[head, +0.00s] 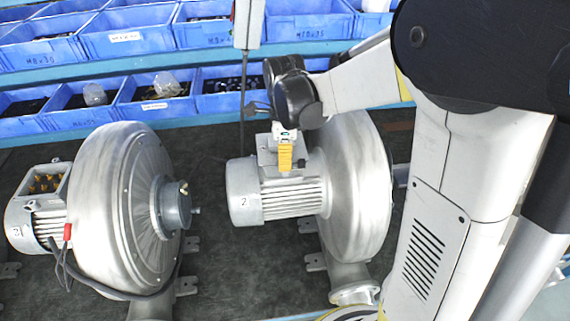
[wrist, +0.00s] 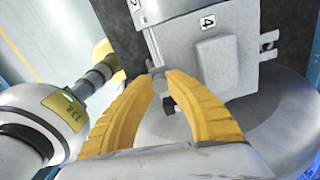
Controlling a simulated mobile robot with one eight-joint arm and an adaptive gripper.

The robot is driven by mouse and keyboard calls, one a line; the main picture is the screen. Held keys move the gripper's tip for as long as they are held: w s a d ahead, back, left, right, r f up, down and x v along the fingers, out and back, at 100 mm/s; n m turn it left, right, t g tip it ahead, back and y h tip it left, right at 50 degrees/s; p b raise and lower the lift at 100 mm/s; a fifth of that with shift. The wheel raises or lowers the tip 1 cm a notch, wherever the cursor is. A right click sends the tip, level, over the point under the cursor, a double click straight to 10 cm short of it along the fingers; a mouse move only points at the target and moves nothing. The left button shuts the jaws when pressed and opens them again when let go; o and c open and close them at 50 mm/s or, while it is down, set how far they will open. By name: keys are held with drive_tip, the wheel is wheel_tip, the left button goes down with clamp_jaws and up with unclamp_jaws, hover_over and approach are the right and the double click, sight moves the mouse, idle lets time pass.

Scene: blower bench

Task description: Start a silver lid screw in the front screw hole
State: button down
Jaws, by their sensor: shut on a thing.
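My gripper (head: 285,166) has yellow fingers and is at the terminal box (head: 266,150) on the right blower's motor. In the wrist view my gripper (wrist: 167,82) has its fingertips shut on a small grey piece (wrist: 159,72). It is mostly hidden by the fingers, but looks like the silver lid screw. A small dark part shows just below the fingertips. The front screw hole cannot be made out in either view, so I cannot tell whether the piece touches it. The right blower (head: 357,190) stands on the bench, its motor (head: 245,194) marked 2.
A left blower (head: 120,215) stands with its terminal box (head: 47,182) open, yellow terminals showing. Blue bins (head: 140,40) line the back. Dark bench mat (head: 222,270) is clear between the blowers.

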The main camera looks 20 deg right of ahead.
drive_tip(key=m, duration=0.5)
drive_tip(key=shift+m+b, duration=0.4)
drive_tip(key=c, duration=1.7)
unclamp_jaws()
drive_tip(key=shift+s, duration=0.15)
drive_tip(key=shift+c, duration=0.2)
drive_tip(key=n+b, duration=0.1)
drive_tip(key=n, duration=0.5)
drive_tip(key=shift+f, duration=0.1)
drive_tip(key=n+b, duration=0.1)
drive_tip(key=n, duration=1.1)
drive_tip(key=shift+n+b, duration=0.4)
drive_tip(key=n, duration=0.6)
drive_tip(key=shift+n, duration=0.3)
